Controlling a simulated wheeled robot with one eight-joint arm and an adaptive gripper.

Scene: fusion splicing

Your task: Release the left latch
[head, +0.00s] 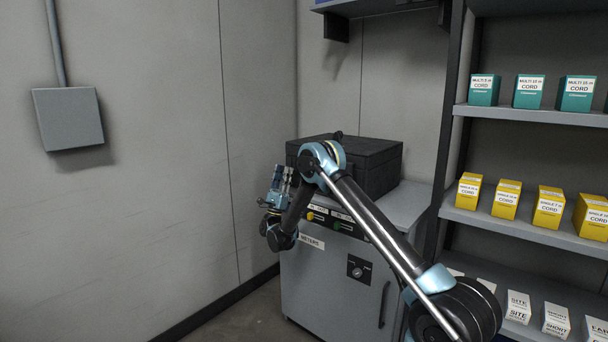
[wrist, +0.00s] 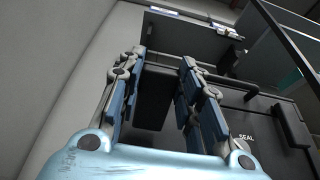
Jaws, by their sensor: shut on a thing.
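The black case (head: 375,165) sits on top of the grey cabinet, its lid down. In the wrist view its dark front (wrist: 240,108) carries a "SEAL" label. The left latch (wrist: 153,98) is a dark block between the fingers of my gripper (wrist: 163,62). My gripper is shut on it, with blue-padded fingers on both sides. In the head view my gripper (head: 281,180) is at the left front of the case, and my arm hides part of the case front and the latch. Another dark latch (wrist: 291,125) shows right of the label, apart from my gripper.
The grey cabinet (head: 325,275) has a "METERS" label, a knob and a handle. A rack at right holds teal boxes (head: 529,92), yellow boxes (head: 549,207) and white boxes (head: 556,320). Grey walls (head: 170,160) stand at left and behind. A shelf (wrist: 195,40) shows above in the wrist view.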

